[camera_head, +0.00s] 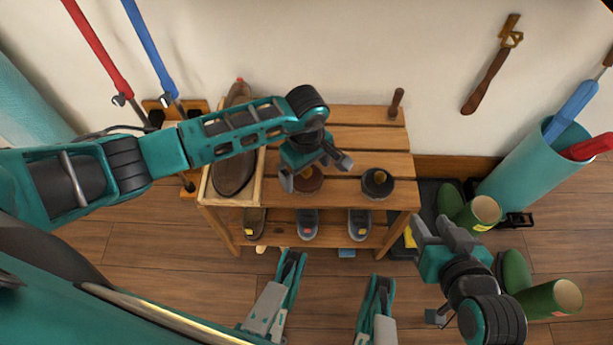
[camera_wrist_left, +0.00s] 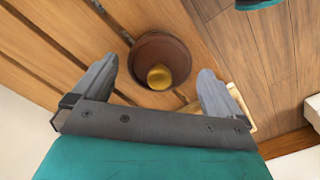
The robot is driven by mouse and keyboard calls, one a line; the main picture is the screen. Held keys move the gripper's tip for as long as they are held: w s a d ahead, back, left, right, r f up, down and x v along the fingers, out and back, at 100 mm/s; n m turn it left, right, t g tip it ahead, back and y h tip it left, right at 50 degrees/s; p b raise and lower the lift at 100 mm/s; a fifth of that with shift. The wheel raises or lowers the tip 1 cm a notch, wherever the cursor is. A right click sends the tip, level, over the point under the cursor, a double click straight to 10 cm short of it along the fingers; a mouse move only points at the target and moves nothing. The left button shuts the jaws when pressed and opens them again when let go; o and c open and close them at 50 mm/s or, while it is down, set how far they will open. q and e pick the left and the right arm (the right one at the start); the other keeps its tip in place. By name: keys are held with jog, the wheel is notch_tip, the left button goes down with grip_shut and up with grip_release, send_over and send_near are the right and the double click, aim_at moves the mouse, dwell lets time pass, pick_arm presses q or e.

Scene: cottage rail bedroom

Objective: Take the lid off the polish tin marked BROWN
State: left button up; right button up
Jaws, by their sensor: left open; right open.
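A round brown tin (camera_head: 309,187) with a knob on its lid stands on the slatted top of the wooden rack; my left gripper partly hides it in the head view. In the left wrist view the brown tin (camera_wrist_left: 145,52) has a gold knob (camera_wrist_left: 159,77) on top. My left gripper (camera_head: 317,173) is open above it, with one finger on each side and apart from the knob. A dark tin (camera_head: 378,188) stands to its right. No marking is readable on either. My right gripper (camera_head: 432,222) is open and empty, right of the rack.
The rack (camera_head: 345,140) holds a brown shoe (camera_head: 234,165) in a tray at its left and several shoes on its lower shelf. A wooden peg (camera_head: 396,102) stands at the back right. Green boots (camera_head: 480,212) and a teal bin (camera_head: 530,165) are on the right.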

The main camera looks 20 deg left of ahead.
pick_arm(q)
jog(key=shift+f, duration=0.15)
pick_arm(e)
jog(key=shift+w+a+r, duration=0.15)
jog(key=shift+w+r, duration=0.05)
jog(key=shift+r, duration=0.1)
pick_arm(q)
jog(key=c, duration=0.9)
jog(key=shift+o, duration=0.2)
pick_arm(e)
jog(key=shift+s+d+f, duration=0.2)
